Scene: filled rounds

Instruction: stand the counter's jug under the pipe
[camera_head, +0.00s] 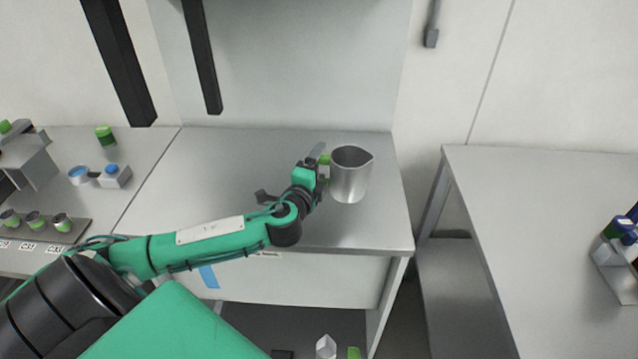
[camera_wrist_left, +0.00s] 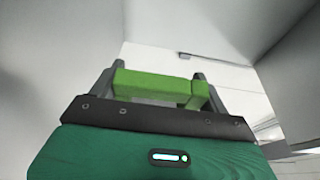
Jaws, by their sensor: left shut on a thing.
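The jug (camera_head: 351,178) is a metal vessel with a green handle, upright over the right part of the metal counter (camera_head: 235,160). I cannot tell whether its base touches the counter. My left gripper (camera_head: 321,170) is at the jug's left side, shut on the handle. In the left wrist view the green handle (camera_wrist_left: 150,86) lies across between the fingers of my left gripper (camera_wrist_left: 157,78); the jug's body is hard to make out there. A grey rod (camera_head: 432,30) hangs at the wall, upper right; I cannot tell whether it is the pipe. My right gripper is out of view.
Two dark bars (camera_head: 203,60) slant down at the upper left.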

